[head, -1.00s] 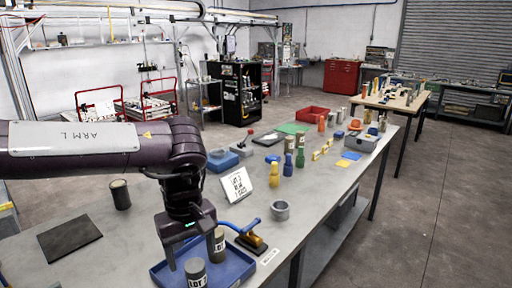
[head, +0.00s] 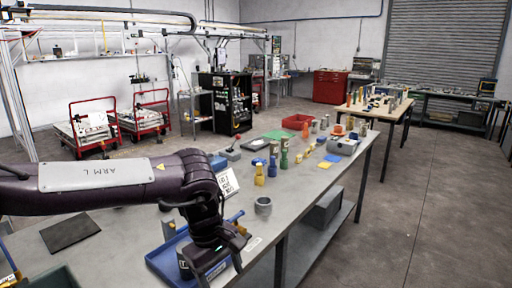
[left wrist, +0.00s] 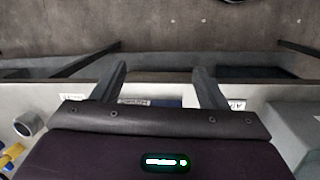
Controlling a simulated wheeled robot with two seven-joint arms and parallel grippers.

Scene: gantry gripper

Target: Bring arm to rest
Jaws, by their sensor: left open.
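My left arm (head: 110,177), dark purple and labelled ARM L, reaches in from the left over the workbench (head: 130,229). My left gripper (head: 221,271) hangs near the bench's front edge, over the right side of the blue tray (head: 163,264). Its jaws are apart with nothing between them. In the left wrist view both fingers (left wrist: 158,82) stand apart, with the bench edge and floor beyond. A dark labelled can (head: 185,266) in the tray is partly hidden behind the gripper. My right gripper is not in view.
A grey ring (head: 263,207) stands right of the gripper. A white sign (head: 228,184) and yellow, green and blue pieces stand farther back. A black mat (head: 70,231) lies at left. The floor (head: 420,220) right of the bench is clear.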

